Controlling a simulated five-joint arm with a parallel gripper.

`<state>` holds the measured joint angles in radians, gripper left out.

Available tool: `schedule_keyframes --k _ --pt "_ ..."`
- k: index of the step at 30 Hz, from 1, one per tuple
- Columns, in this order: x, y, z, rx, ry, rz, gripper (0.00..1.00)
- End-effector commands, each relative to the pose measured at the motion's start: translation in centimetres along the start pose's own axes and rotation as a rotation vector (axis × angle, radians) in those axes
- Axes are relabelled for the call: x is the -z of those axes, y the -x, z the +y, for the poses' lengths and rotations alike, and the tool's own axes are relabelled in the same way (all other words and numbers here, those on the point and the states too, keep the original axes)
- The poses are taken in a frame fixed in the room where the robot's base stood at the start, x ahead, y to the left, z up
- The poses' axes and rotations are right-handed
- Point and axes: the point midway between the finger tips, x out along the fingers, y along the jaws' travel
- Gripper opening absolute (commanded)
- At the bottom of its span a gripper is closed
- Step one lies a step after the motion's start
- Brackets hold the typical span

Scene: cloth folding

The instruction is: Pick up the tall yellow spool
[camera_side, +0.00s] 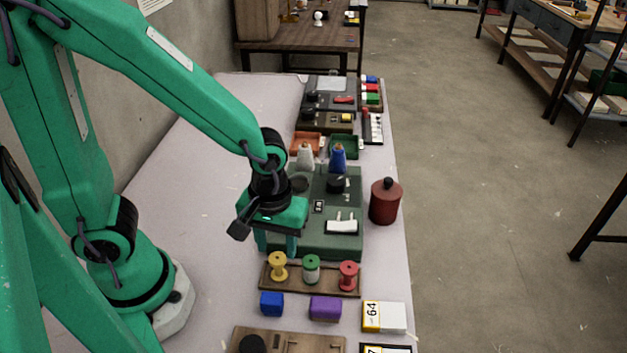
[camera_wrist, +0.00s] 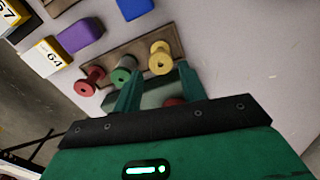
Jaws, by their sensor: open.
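The yellow spool (camera_side: 278,265) stands upright at the left end of a wooden rack (camera_side: 313,284), beside a green spool (camera_side: 311,268) and a red spool (camera_side: 348,274). My gripper (camera_side: 277,249) is open and empty, pointing down just behind the yellow spool in the side view. In the wrist view, the yellow spool (camera_wrist: 161,57) shows just beyond the gap between my fingertips (camera_wrist: 159,72). The green spool (camera_wrist: 122,72) is close to one finger, and the red spool (camera_wrist: 90,82) is farther left.
A green machine (camera_side: 335,215) stands behind the rack, close to my gripper. A blue block (camera_side: 271,304), a purple block (camera_side: 325,307) and a box marked 64 (camera_side: 385,317) lie in front. A dark red canister (camera_side: 385,203) stands right. The table's left side (camera_side: 190,190) is largely clear.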

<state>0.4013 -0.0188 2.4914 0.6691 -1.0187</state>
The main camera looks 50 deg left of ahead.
Motion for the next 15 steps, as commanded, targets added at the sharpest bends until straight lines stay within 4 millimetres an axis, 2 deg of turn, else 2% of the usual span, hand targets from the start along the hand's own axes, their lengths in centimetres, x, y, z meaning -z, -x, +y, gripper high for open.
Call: schedule_keyframes --k 8,15 --pt "-0.1 -0.8 -0.1 0.003 0.000 -0.002 0.41" --pt "-0.1 -3.0 -0.1 0.004 0.000 -0.002 0.41"
